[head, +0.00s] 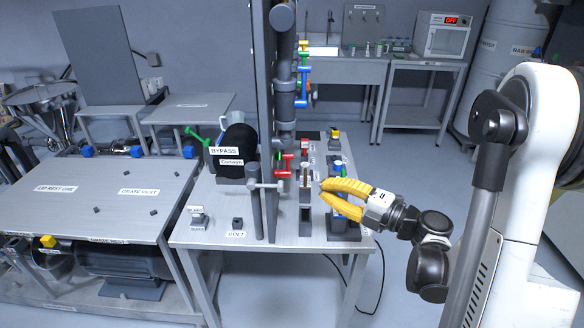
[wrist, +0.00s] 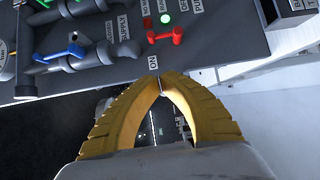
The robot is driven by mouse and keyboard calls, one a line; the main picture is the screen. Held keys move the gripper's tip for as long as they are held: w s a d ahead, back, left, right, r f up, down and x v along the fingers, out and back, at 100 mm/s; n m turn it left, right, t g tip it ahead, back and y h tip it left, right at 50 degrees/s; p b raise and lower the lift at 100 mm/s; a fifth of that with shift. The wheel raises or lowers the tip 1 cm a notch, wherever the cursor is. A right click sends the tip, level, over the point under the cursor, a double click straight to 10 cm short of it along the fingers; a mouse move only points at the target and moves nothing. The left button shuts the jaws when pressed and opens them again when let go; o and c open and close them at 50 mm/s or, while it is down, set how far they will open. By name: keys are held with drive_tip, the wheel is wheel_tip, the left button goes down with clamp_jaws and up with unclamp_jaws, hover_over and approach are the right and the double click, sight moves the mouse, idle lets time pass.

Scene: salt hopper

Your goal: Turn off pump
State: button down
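In the wrist view a red lever switch (wrist: 165,37) sits on a grey panel beside an "ON" label (wrist: 153,62). A lit green lamp (wrist: 166,19) is just above it. My gripper (wrist: 162,79) has yellow fingers whose tips meet, with nothing between them. The tips appear just below the "ON" label, apart from the lever in the picture; their depth gap is unclear. In the head view my gripper (head: 321,188) reaches left toward small fixtures on the bench (head: 221,229). I cannot pick out the switch there for certain.
A blue-handled valve (wrist: 60,53) and grey pipes lie left of the switch in the wrist view. In the head view a tall upright panel (head: 262,100) and a pipe with coloured valves (head: 284,60) stand behind the gripper's left side.

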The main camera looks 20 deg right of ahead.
drive_tip(key=w+d+b+x, duration=0.1)
drive_tip(key=d+b+x, duration=0.1)
drive_tip(key=x, duration=1)
drive_tip(key=shift+w+b, duration=0.65)
drive_tip(key=shift+w, duration=0.05)
drive_tip(key=shift+a, duration=0.15)
